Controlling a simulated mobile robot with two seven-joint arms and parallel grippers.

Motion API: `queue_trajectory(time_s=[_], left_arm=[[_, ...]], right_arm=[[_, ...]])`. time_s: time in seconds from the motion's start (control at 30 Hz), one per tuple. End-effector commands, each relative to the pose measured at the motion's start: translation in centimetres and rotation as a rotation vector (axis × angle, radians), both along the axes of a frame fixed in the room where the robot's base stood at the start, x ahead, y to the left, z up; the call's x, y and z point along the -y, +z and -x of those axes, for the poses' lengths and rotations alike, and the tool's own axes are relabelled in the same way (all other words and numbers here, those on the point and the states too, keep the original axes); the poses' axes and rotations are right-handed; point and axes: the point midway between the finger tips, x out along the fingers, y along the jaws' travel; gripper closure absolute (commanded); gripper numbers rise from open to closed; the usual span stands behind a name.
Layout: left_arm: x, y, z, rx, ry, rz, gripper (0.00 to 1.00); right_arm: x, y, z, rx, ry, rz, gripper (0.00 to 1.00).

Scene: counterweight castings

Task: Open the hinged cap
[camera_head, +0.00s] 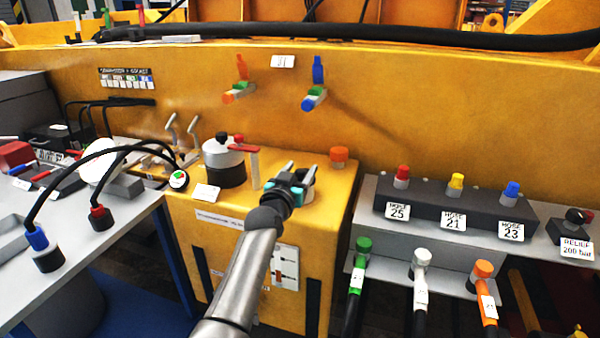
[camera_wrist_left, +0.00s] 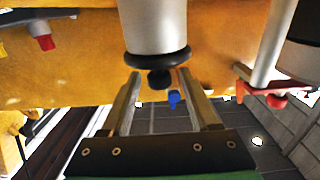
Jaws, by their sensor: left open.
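My left gripper (camera_head: 298,170) is open over the right part of the yellow cabinet top, its fingers pointing away from the head camera. A pale cylinder (camera_head: 307,195) stands there, largely hidden by the gripper. In the left wrist view a pale cylinder (camera_wrist_left: 153,28) with a dark ring-shaped cap (camera_wrist_left: 158,60) and a black knob (camera_wrist_left: 160,80) lies ahead of my left gripper (camera_wrist_left: 159,76). The knob appears between the finger tips. I cannot tell whether either finger touches it, and no hinge can be made out. The cap looks closed. My right gripper is not in view.
On the yellow cabinet (camera_head: 325,200) stand a dark canister with a grey top (camera_head: 223,157), a red-handled valve (camera_head: 243,148) close left of the gripper, and an orange cap (camera_head: 339,155) to its right. A hose manifold (camera_head: 455,210) is at right; cables cross the left bench (camera_head: 95,250).

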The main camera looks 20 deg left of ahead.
Motion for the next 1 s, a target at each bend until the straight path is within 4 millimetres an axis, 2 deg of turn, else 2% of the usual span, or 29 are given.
queue_trajectory(time_s=[0.23, 0.77, 1.0], left_arm=[[-0.02, 0.03, -0.03, 0.000, 0.000, -0.001, 0.39], [-0.03, 0.01, -0.01, 0.000, 0.000, -0.001, 0.99], [-0.03, 0.00, 0.00, 0.000, 0.001, 0.000, 1.00]], right_arm=[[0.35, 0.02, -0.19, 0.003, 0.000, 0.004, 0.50], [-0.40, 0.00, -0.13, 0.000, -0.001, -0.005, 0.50], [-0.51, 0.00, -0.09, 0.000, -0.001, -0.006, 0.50]])
